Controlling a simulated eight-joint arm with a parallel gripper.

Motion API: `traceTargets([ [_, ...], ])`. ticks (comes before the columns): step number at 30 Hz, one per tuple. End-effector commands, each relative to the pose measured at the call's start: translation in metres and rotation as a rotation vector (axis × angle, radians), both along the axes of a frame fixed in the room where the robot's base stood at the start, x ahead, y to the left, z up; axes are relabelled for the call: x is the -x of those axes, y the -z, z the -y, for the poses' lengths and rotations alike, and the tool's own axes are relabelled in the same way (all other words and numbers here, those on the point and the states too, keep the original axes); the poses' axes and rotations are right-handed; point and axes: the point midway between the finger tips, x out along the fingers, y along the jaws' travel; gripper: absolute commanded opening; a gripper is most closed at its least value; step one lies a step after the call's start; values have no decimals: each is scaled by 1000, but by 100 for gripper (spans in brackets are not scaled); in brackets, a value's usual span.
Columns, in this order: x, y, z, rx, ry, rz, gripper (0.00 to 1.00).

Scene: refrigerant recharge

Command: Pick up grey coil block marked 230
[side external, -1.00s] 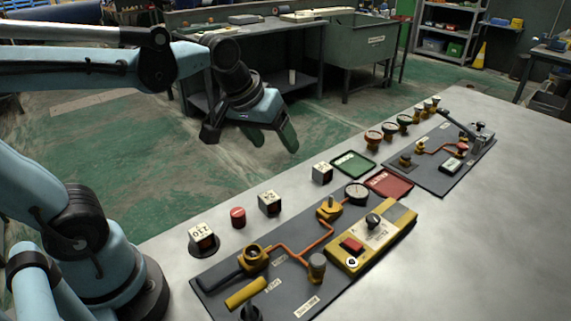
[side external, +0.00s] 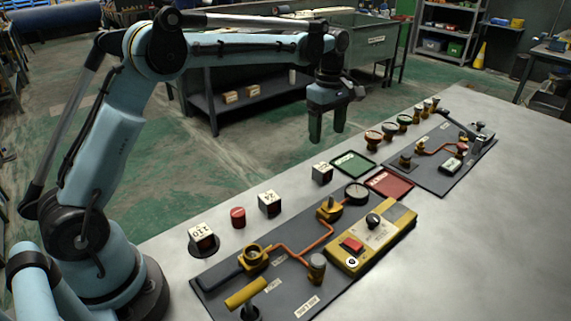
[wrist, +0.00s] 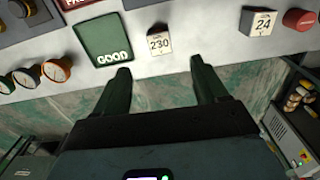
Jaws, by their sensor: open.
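The coil block marked 230 (wrist: 158,42) stands on the table beside the green tray in the wrist view. It is the small pale-topped block (side external: 322,173) in the side view, where its marking is too small to read. My gripper (side external: 328,138) points down, open and empty, above and apart from the block. In the wrist view the fingers (wrist: 160,70) straddle the block's direction, with the block beyond the tips. A similar block marked 24 (wrist: 261,24) stands to the right in that view, and also shows in the side view (side external: 269,203).
The green GOOD tray (side external: 353,164) and a red tray (side external: 390,184) lie near the block. A red cap (side external: 238,217), a block marked 110 (side external: 202,238) and several gauges (side external: 389,130) line the table edge. A dark panel (side external: 240,275) carries pipes and a yellow unit.

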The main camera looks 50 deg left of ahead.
Motion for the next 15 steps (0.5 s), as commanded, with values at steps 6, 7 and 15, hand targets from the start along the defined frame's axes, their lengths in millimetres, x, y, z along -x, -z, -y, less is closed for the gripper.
traceTargets([
  [6, -4, 16, -1, 1, -44, -17, 72],
  [7, -5, 20, -1, 1, -44, -17, 72],
  [15, -4, 63, -1, 1, -42, -15, 72],
])
